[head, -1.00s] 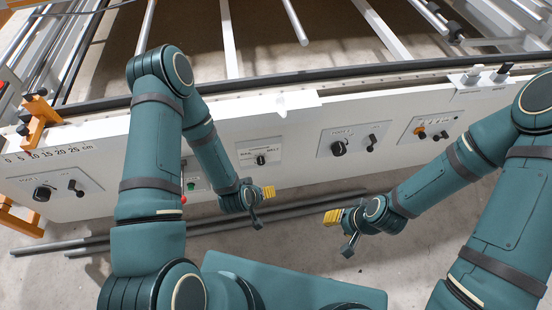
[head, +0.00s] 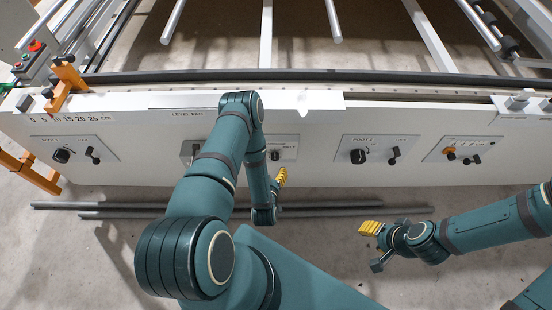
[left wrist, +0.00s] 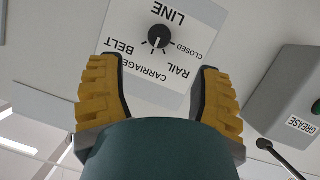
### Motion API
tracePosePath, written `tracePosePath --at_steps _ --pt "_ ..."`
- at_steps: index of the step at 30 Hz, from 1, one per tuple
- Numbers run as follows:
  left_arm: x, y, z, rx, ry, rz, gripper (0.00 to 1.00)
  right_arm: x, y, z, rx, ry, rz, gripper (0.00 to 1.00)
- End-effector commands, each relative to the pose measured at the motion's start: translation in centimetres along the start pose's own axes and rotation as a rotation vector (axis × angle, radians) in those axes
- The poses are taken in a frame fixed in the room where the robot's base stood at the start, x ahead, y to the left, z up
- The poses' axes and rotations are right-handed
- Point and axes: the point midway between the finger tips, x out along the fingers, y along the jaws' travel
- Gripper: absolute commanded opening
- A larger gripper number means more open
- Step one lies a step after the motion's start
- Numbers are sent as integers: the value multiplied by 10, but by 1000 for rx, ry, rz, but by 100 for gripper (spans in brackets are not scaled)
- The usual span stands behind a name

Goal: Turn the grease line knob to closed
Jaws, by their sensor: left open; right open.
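The grease line knob (head: 275,156) is small and black, on a white plate (head: 290,145) in the middle of the front panel. It shows upside down in the left wrist view (left wrist: 158,37), ringed by the labels LINE, CLOSED, RAIL, CARRIAGE and BELT. Which label it points at is hard to tell. My left gripper (head: 281,177) is just below the plate in the head view. In the left wrist view its yellow-padded fingers (left wrist: 160,95) are apart and empty, with the knob beyond them. My right gripper (head: 370,228) is open and empty, low over the floor.
A grey grease box (left wrist: 290,95) with a green button stands beside the plate. Other knob plates flank it: one left (head: 75,150), two right (head: 372,150) (head: 462,149). Dark rods (head: 130,210) lie on the floor. An orange bracket (head: 64,84) is on the left rail.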

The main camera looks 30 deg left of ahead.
Motion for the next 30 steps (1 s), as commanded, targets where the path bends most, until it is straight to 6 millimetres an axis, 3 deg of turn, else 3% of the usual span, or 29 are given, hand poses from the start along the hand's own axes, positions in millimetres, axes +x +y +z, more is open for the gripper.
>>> tracePosePath --at_steps 6,15,28,29,30 --pt "46 0 1 0 3 1 65 13 5 -1 0 6 1 47" --pt "88 0 1 0 1 1 65 23 9 -3 -1 12 1 47" --pt "97 0 0 0 -2 1 65 24 9 -3 -1 13 1 47" --pt "97 0 0 0 -1 1 63 24 9 -3 -1 13 1 47" --pt "97 0 0 0 -1 1 49 24 9 -3 -1 13 1 47"
